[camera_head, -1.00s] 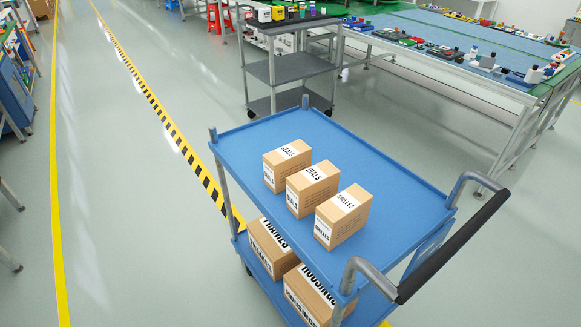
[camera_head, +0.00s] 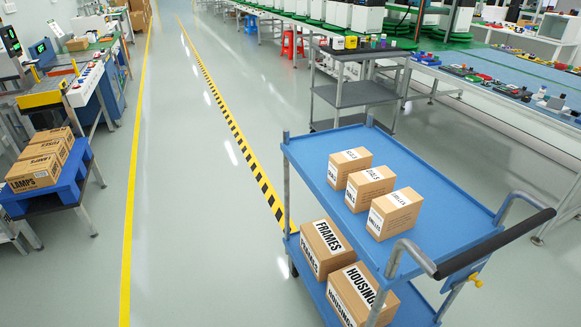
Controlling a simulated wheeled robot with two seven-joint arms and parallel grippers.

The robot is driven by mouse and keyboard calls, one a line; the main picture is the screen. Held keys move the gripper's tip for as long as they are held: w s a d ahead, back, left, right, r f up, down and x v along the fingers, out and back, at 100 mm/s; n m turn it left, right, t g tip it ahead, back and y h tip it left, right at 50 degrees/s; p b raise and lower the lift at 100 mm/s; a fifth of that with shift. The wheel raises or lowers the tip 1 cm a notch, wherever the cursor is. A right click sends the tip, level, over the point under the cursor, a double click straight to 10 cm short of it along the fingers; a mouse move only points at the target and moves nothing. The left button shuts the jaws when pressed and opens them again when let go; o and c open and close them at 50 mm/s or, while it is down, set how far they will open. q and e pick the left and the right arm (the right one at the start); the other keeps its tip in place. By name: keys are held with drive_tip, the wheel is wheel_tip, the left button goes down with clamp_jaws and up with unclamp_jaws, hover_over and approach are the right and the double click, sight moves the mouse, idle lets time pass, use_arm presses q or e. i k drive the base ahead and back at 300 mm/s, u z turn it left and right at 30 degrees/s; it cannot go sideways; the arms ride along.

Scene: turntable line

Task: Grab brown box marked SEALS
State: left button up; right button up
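The brown SEALS box (camera_head: 349,168) stands on the top shelf of the blue cart (camera_head: 440,183), the farthest of three boxes in a row. Its white label is on its top and side; the print is small now but read SEALS a second ago. The DIALS box (camera_head: 370,187) is just in front of it, and the COILES-like labelled box (camera_head: 395,213) is nearest. Neither of my grippers shows in the head view.
The cart's lower shelf holds a FRAMES box (camera_head: 326,248) and a HOUSINGS box (camera_head: 361,295). The cart's black handle (camera_head: 495,243) is at right. A grey cart (camera_head: 358,93) stands behind. LAMPS boxes (camera_head: 35,172) sit on a blue stand at left. The floor between is clear.

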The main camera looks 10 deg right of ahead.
sight(341, 165)
drive_tip(key=u, duration=0.75)
drive_tip(key=i, duration=2.85)
drive_tip(key=z, duration=2.25)
